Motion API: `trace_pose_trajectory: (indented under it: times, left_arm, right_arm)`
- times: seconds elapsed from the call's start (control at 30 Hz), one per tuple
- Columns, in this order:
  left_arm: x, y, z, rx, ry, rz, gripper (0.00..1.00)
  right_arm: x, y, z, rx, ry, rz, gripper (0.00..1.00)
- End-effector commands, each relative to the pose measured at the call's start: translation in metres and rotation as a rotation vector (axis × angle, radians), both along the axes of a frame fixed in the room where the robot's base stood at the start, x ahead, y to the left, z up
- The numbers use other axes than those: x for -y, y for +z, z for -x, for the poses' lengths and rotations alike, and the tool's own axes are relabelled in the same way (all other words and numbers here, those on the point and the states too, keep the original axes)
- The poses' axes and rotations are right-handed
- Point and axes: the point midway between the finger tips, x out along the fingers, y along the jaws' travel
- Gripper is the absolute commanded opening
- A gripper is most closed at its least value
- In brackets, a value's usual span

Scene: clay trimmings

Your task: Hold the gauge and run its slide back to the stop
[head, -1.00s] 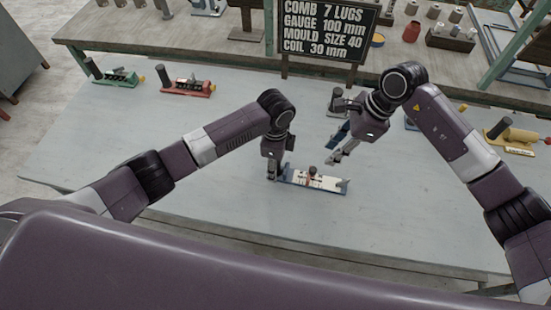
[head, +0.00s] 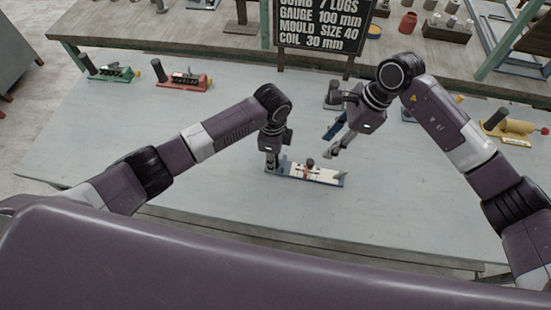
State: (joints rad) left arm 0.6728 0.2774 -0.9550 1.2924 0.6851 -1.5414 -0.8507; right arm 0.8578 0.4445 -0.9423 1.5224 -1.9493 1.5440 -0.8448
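The gauge (head: 327,180) lies on the table in the middle of the head view, a long blue base with a cream top. Its slide, with a dark brown knob (head: 310,163), stands near the middle of its length. My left gripper (head: 271,166) points down at the gauge's left end; its fingertips are too small to tell whether they grip it. My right gripper (head: 332,151) is above and behind the gauge's right part, apart from the knob. Its fingers are close together in this view, and nothing shows between them.
A green device (head: 112,74) and a red device (head: 184,82) stand at the back left of the pale table (head: 130,135). A blue item (head: 334,125) lies behind my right gripper. A yellow roller device (head: 515,128) is at right. The sign (head: 322,30) stands behind. The table's front is clear.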

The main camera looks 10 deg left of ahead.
Motion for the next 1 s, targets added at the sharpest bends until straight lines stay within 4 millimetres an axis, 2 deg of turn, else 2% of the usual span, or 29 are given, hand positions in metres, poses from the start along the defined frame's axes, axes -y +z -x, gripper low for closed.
trace_pose_trajectory:
  times: [0.2, 0.33, 0.47, 0.8, 1.0]
  left_arm:
    - [-0.001, -0.002, 0.001, -0.003, 0.000, -0.002, 0.00]
    - [-0.001, -0.002, 0.001, -0.004, 0.001, -0.003, 0.00]
    - [-0.001, -0.002, 0.002, -0.004, 0.001, -0.003, 0.00]
    - [-0.001, -0.002, 0.002, -0.005, 0.001, -0.003, 0.00]
    - [-0.001, -0.002, 0.002, -0.005, 0.001, -0.003, 0.00]
  right_arm:
    - [0.010, 0.018, -0.006, 0.012, 0.103, -0.034, 0.34]
    - [0.008, 0.015, -0.005, 0.010, 0.128, -0.044, 0.34]
    - [0.001, -0.001, -0.003, 0.009, 0.129, -0.046, 0.34]
    - [-0.024, -0.063, 0.003, 0.010, 0.126, -0.046, 0.34]
    - [-0.032, -0.084, 0.004, 0.012, 0.126, -0.045, 0.34]
